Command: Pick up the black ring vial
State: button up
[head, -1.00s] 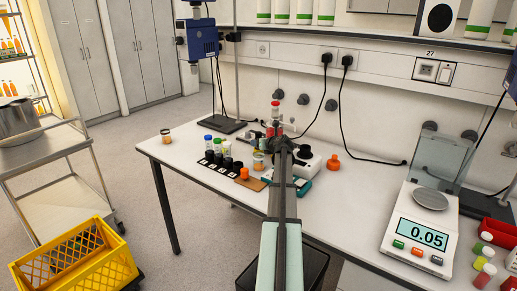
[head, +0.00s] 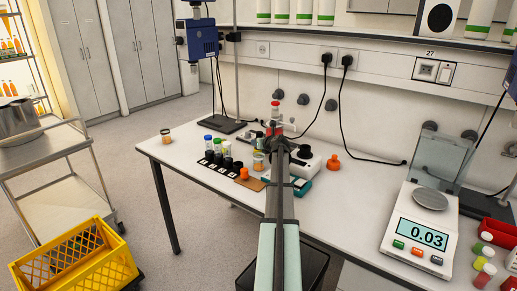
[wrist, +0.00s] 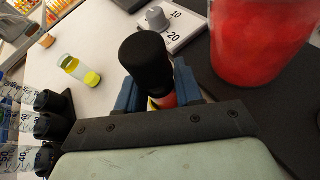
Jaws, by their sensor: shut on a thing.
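In the wrist view, my gripper (wrist: 158,90) has its blue fingers closed on both sides of a vial with a tall black cap (wrist: 147,62). A little red and a pale strip show below the cap, between the fingers. The rest of the vial is hidden by the cap and my gripper, so I cannot make out a ring on it. In the head view, my arm covers most of the gripper (head: 277,141), and I cannot clearly see the held vial there.
A large red container (wrist: 258,42) stands close right of the held vial. A yellow-green vial (wrist: 80,70) is to its left. Several black numbered holders (head: 215,160) stand in a row on the table. An orange flask (head: 333,162) and the balance (head: 420,232) are to the right.

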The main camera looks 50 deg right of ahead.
aim_at(259, 132)
jog(key=shift+a, duration=0.1)
jog(key=shift+c, duration=0.2)
notch_tip(259, 132, up, 9)
jog(key=shift+r, duration=0.15)
jog(key=shift+s+r, duration=0.25)
jog(key=s+r+n+t+y, duration=0.1)
jog(key=s+r+n+y, duration=0.25)
jog(key=s, duration=0.85)
jog(key=s+r+n+y, duration=0.3)
jog(key=s+y, duration=0.1)
jog(key=s, duration=0.7)
jog(key=shift+n+h, duration=0.25)
jog(key=shift+s+a+f, duration=0.15)
jog(key=shift+f, duration=2.15)
jog(key=shift+f, duration=2.15)
